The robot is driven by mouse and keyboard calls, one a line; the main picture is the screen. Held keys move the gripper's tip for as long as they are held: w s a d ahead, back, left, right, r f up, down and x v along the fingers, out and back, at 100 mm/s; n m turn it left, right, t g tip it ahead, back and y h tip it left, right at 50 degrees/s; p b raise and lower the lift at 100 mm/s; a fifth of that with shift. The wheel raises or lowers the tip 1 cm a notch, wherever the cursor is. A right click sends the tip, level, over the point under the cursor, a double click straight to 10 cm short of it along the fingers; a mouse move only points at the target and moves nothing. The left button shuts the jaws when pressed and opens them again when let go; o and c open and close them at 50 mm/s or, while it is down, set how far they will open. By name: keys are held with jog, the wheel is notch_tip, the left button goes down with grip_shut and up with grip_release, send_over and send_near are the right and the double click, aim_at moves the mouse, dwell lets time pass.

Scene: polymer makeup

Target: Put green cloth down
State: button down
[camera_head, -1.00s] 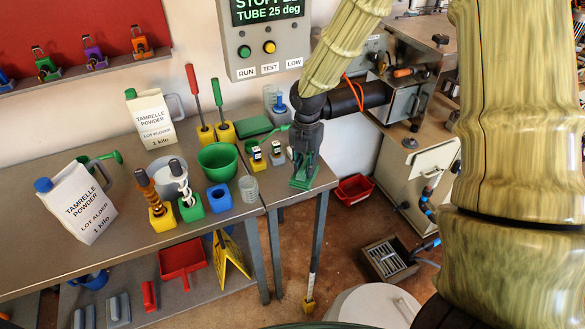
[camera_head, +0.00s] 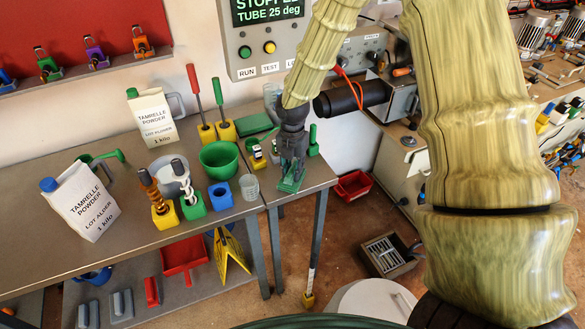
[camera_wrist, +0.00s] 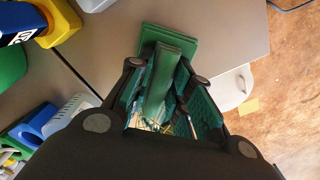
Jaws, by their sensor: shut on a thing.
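My gripper (camera_head: 292,168) points down over the right part of the grey table, near its front edge. It is shut on the green cloth (camera_head: 290,184), which shows below the fingers as a flat green piece. In the wrist view the cloth (camera_wrist: 168,52) has a flat base and a raised part that runs back between my fingers (camera_wrist: 165,95). The base appears over the bare tabletop close to its edge. I cannot tell whether it touches the table. My fingers hide part of it.
The table (camera_head: 318,176) has a little bare room around the cloth. Left of my gripper stand a clear beaker (camera_head: 249,187), a blue block (camera_head: 220,196) and a green bowl (camera_head: 219,160). Another flat green piece (camera_head: 256,123) lies behind. A red bin (camera_head: 354,186) is on the floor.

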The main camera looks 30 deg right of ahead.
aim_at(293, 167)
jog(key=shift+f, duration=0.1)
jog(key=c, duration=1.3)
grip_release()
notch_tip(293, 167, up, 12)
jog(key=b, duration=0.1)
jog(key=shift+b, duration=0.35)
